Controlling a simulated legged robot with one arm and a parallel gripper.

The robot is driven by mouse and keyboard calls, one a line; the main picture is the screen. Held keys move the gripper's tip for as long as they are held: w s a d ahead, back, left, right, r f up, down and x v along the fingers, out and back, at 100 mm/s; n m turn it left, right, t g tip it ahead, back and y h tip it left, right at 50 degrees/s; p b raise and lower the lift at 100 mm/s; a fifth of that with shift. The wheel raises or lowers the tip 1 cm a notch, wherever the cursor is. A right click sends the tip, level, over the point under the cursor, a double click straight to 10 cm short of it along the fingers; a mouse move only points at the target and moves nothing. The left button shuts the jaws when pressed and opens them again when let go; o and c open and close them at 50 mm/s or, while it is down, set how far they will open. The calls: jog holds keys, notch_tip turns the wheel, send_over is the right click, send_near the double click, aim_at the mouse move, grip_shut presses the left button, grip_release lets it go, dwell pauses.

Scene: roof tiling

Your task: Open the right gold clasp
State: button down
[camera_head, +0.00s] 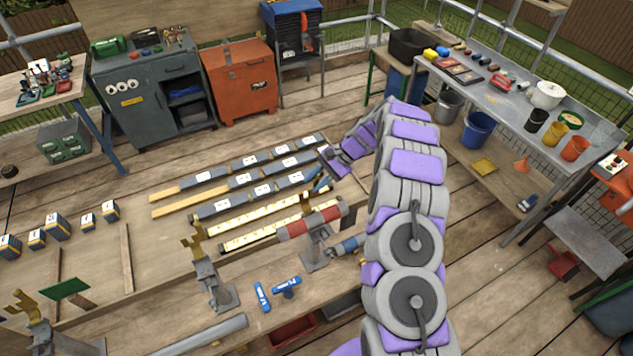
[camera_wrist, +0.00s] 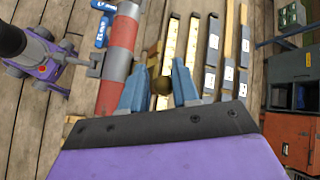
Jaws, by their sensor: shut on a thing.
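The right gold clasp (camera_wrist: 153,52) shows in the wrist view beside the red and grey pipe (camera_wrist: 117,55). A dark gold knob (camera_wrist: 162,85) sits between the two blue fingertips of my gripper (camera_wrist: 160,88), which is shut on it. In the head view my gripper (camera_head: 322,184) is just above and behind the right end of the same pipe (camera_head: 300,227), which rests on a grey stand (camera_head: 315,252).
Wooden battens with dark tiles (camera_head: 245,180) lie behind the pipe. Blue tools (camera_head: 285,287) and a grey pipe (camera_head: 205,335) lie in front. A third gold clasp (camera_head: 25,303) stands far left. A metal workbench (camera_head: 500,100) is at the right.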

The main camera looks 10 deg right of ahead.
jog(key=shift+f, duration=0.15)
jog(key=c, duration=1.2)
grip_release()
jog(key=shift+w, duration=0.1)
jog(key=shift+o, duration=0.8)
jog(key=shift+w+f, duration=0.15)
jog(key=shift+w, duration=0.05)
jog(key=shift+s, duration=0.1)
jog(key=shift+r, duration=0.2)
jog(key=v, duration=1.7)
jog(key=shift+d+b, duration=0.2)
jog(key=shift+b, duration=0.2)
jog(key=shift+a, duration=0.1)
